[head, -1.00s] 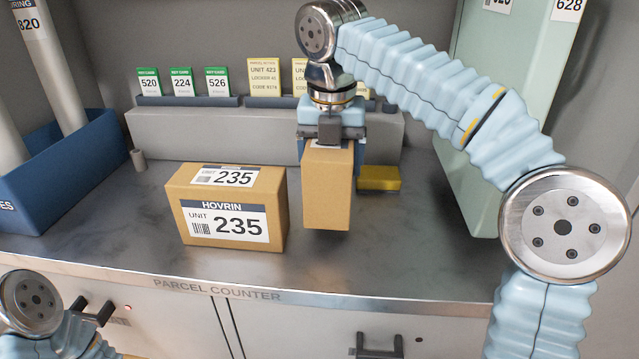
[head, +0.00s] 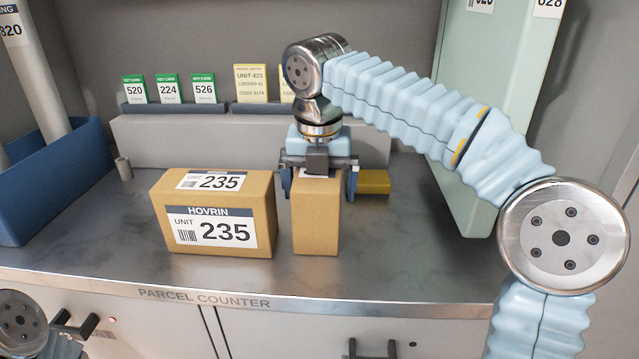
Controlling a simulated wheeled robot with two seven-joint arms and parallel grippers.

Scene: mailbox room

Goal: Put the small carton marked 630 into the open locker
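A small plain brown carton (head: 316,222) stands upright on the counter, just right of the larger carton marked 235. A white label on its top is mostly hidden by my gripper, so I cannot read its number. My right gripper (head: 319,182) is directly above the small carton, pointing down. Its blue fingers straddle the carton's top, with a visible gap on the right side, so it looks open. My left gripper is out of view; only part of my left arm shows at the lower left corner. No open locker is in view.
The large carton marked 235 (head: 213,214) stands close on the left. A yellow block (head: 374,182) lies behind right. A grey ledge (head: 160,142) with cards runs behind. A tall mint-green box (head: 480,110) stands right, a blue bin (head: 60,185) left. The counter's front right (head: 410,260) is clear.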

